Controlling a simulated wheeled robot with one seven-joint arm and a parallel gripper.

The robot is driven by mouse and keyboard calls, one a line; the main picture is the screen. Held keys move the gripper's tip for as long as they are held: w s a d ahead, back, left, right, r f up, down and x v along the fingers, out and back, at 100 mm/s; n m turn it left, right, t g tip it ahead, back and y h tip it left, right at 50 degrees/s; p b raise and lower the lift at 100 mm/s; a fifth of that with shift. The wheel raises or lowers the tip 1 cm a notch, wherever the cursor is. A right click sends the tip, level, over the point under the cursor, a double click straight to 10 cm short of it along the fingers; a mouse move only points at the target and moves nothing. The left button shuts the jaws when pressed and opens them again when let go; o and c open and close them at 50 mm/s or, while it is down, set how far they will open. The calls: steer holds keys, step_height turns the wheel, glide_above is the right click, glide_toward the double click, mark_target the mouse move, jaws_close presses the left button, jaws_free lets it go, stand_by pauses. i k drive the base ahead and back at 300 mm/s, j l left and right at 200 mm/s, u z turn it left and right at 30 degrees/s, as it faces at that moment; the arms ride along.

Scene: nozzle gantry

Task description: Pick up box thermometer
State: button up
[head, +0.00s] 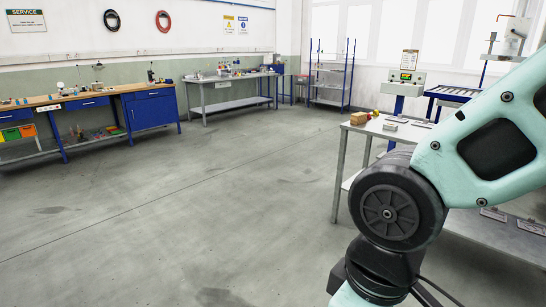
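I cannot pick out a box thermometer for certain in the head view. On the pale table (352,127) at right stand a small brown box (359,118), a tiny yellow and red item (375,113) and a small light-grey boxy item (390,127). They are too small to identify. My arm crosses the right side of the view and hides much of that table. My gripper is not in view.
A wooden-top workbench (100,95) with blue drawers lines the left wall. A grey bench (235,77) with small items and a blue-post rack (331,75) stand at the back. A control box (404,78) rises behind the pale table. The middle floor is clear.

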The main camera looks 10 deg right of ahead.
mark_target(394, 127)
steer(key=i+l+z, duration=0.15)
steer(key=i, duration=0.5)
steer(key=i+z, duration=0.15)
steer(key=i, duration=0.55)
steer(key=i+j+z, duration=0.15)
steer(key=i, duration=0.5)
steer(key=i+j+z, duration=0.15)
steer(key=i, duration=0.5)
steer(key=i+z, duration=0.3)
steer(key=i, duration=0.2)
steer(key=i+z, duration=0.3)
steer(key=i, duration=0.2)
steer(key=i+j+z, duration=0.3)
steer(key=i, duration=0.2)
steer(key=i+j+z, duration=0.25)
steer(key=i, duration=0.2)
